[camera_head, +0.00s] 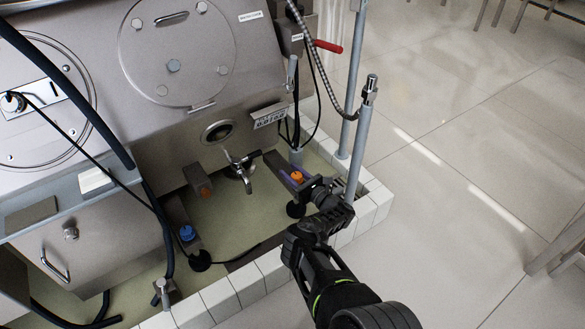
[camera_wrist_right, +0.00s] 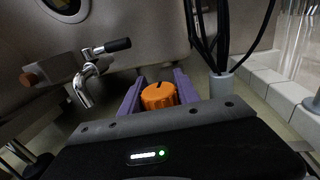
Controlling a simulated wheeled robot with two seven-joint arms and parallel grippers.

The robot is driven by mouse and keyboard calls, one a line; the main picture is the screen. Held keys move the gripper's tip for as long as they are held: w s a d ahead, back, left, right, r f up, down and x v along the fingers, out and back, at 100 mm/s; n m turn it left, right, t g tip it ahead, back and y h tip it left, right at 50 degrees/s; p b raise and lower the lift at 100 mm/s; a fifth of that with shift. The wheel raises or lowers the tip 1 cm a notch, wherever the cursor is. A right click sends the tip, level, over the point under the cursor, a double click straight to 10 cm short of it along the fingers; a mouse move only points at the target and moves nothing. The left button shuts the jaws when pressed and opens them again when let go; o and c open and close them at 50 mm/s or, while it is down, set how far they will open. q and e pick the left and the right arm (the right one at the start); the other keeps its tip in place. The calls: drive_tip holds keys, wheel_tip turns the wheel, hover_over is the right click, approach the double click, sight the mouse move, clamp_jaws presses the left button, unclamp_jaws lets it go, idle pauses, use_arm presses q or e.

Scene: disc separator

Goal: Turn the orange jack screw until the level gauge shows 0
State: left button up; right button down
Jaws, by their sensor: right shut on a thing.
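The orange jack screw (camera_head: 297,177) is a knob with a ridged edge, low at the machine's front right corner, beside the tiled kerb. In the right wrist view the knob (camera_wrist_right: 158,96) has a dark mark on its top. My right gripper (camera_head: 294,181) reaches it from the front right. Its purple fingers (camera_wrist_right: 131,97) lie on both sides of the knob and are shut on it. I cannot pick out the level gauge or its reading; a small plate with dark marks (camera_head: 269,116) on the machine is too small to read. My left gripper is out of view.
A metal tap (camera_head: 240,168) stands left of the screw. A blue knob (camera_head: 187,233) is further left, on another foot. A grey post (camera_head: 361,140) and black cables (camera_wrist_right: 215,35) stand close to the right.

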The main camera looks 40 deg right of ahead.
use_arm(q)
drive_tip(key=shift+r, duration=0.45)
use_arm(e)
drive_tip(key=shift+a+n+y, duration=0.15)
drive_tip(key=shift+n+y, duration=0.25)
drive_tip(key=shift+y, duration=0.3)
drive_tip(key=c, duration=0.9)
unclamp_jaws()
use_arm(q)
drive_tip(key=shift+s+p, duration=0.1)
drive_tip(key=shift+p, duration=0.2)
